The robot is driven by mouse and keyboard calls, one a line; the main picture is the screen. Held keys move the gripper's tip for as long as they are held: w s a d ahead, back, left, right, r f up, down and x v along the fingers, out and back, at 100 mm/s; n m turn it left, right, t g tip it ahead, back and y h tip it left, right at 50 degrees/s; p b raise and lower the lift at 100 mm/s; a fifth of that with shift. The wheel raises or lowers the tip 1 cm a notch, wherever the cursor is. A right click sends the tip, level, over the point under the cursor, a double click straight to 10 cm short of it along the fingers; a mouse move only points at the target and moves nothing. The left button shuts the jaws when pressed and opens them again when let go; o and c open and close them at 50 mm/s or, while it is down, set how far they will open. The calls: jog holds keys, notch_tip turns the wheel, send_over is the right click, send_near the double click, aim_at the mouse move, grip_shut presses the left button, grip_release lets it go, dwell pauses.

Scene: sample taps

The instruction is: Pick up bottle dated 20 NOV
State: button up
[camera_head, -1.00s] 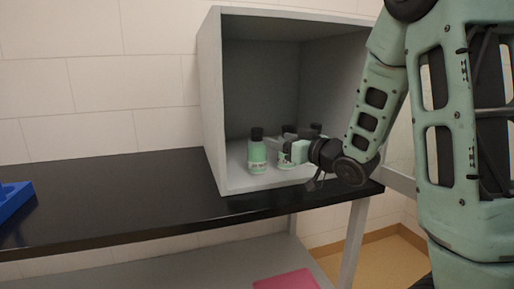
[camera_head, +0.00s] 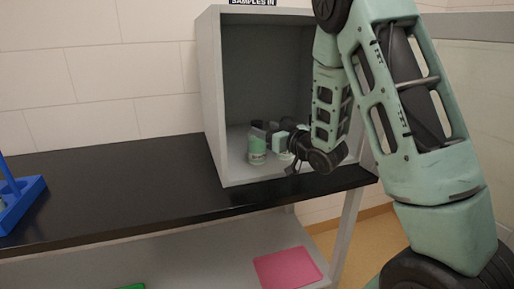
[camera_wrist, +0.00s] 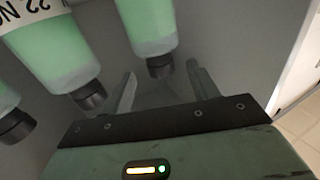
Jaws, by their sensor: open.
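Several green bottles with dark caps stand in the open grey box. In the head view the left bottle (camera_head: 257,152) shows a small, unreadable label. Another bottle (camera_head: 283,146) is mostly hidden behind my gripper (camera_head: 272,132). In the wrist view bottles appear cap-down. One bottle (camera_wrist: 45,50) has a white label reading "22 NO", cut off by the frame. A second bottle (camera_wrist: 148,22) has its cap near the space between the open fingers of my gripper (camera_wrist: 160,76); its label is out of view. A third bottle (camera_wrist: 5,100) is at the left edge. No "20 NOV" date is readable.
The grey box (camera_head: 212,95) stands on a black bench (camera_head: 110,195), with its side walls close around the bottles. A blue stand (camera_head: 22,203) is at the far left. A pink mat (camera_head: 288,268) lies on the shelf below. The bench's middle is clear.

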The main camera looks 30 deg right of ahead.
aim_at(261, 125)
jog(key=w, duration=0.4)
jog(key=shift+w+a+r+p, duration=0.2)
jog(key=shift+w+a+p, duration=0.1)
jog(key=shift+p, duration=0.1)
grip_shut()
jog(key=shift+r, duration=0.1)
